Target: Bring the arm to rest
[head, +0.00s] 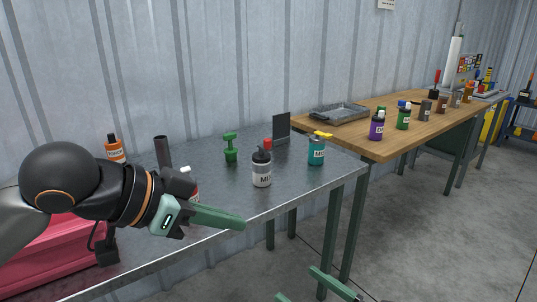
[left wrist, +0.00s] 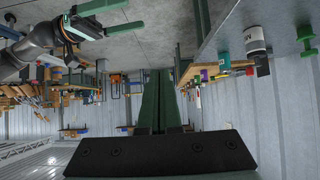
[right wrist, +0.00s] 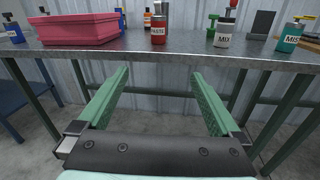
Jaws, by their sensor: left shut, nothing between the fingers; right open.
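My left gripper (head: 240,223) comes in from the left over the front edge of the grey metal table (head: 215,226). Its green fingers are pressed together with nothing between them, as the left wrist view also shows (left wrist: 158,75). My right gripper (head: 297,282) is low at the bottom of the head view, in front of the table and below its top. In the right wrist view its two fingers (right wrist: 158,75) are wide apart and empty, pointing at the table's front edge. My left arm hides part of the table's left side.
A wooden bench (head: 385,146) with a grey tray (head: 338,114) is behind right. The floor at right is clear.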

